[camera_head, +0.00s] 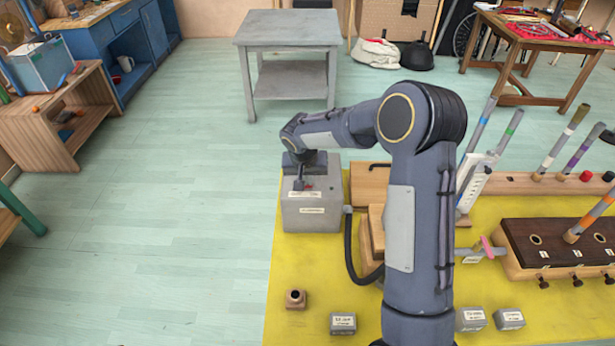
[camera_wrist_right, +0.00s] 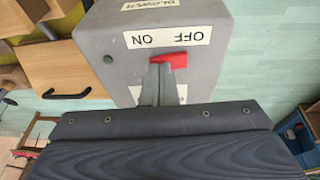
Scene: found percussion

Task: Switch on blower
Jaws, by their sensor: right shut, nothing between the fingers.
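The blower is a grey box (camera_head: 311,218) on the yellow mat, left of my right arm in the head view. Its face fills the upper middle of the right wrist view (camera_wrist_right: 97,38), with an ON/OFF label (camera_wrist_right: 168,37) that appears upside down. A red switch lever (camera_wrist_right: 174,60) sits beside that label, its free end toward the right, on the OFF side. My right gripper (camera_head: 302,184) is shut and empty at the box's top. Its fingertips (camera_wrist_right: 158,70) are at the lever's left part and hide some of it; contact is unclear. My left gripper is out of view.
A dark hose (camera_head: 352,262) runs from the box beside my arm. Wooden blocks and upright tubes stand to the right. A small brown block (camera_head: 295,299) and a labelled grey block (camera_head: 342,323) lie in front. The floor to the left is clear.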

